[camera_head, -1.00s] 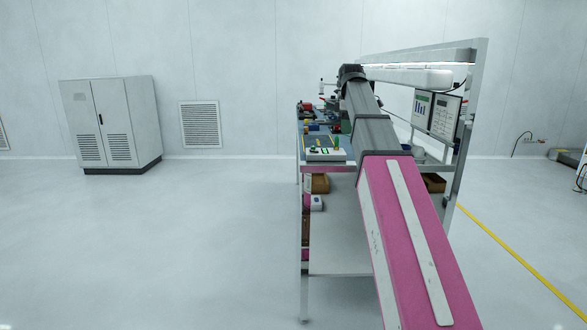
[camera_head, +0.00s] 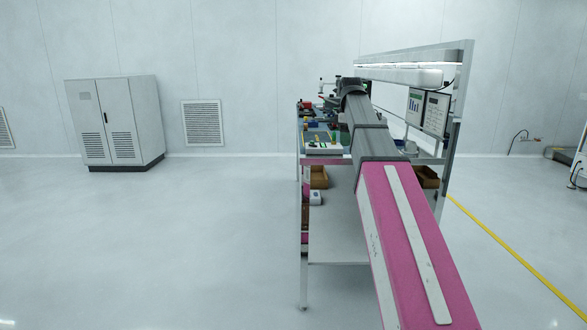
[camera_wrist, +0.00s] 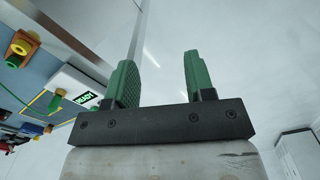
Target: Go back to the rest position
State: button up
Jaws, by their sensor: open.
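My gripper (camera_wrist: 160,82) shows in the wrist view with two green fingers standing apart on a dark bar. Nothing is between the fingers, only pale floor behind them. In the head view my pink and grey arm reaches forward over the workbench (camera_head: 335,222), and the gripper itself cannot be made out there. In the wrist view the bench edge with a white device (camera_wrist: 78,92), marked with a green-lit display, lies to the left of the fingers, apart from them.
The bench carries a white device (camera_head: 322,149), several small coloured parts and an upright frame with display boards (camera_head: 437,112). Cartons (camera_head: 318,178) sit on its lower shelf. A grey cabinet (camera_head: 115,122) stands by the back wall. Open floor lies left of the bench.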

jog(key=s+f+m, duration=0.3)
jog(key=s+f, duration=0.1)
jog(key=f, duration=0.9)
jog(key=s+f+m, duration=0.3)
jog(key=s+f, duration=0.1)
jog(key=f, duration=0.8)
jog(key=s+f+m, duration=0.3)
jog(key=s+f, duration=0.1)
jog(key=f, duration=0.9)
jog(key=s+f+m, duration=0.4)
jog(key=s+f, duration=0.5)
jog(key=f, duration=0.1)
jog(key=shift+s+f, duration=0.15)
jog(key=shift+f, duration=0.05)
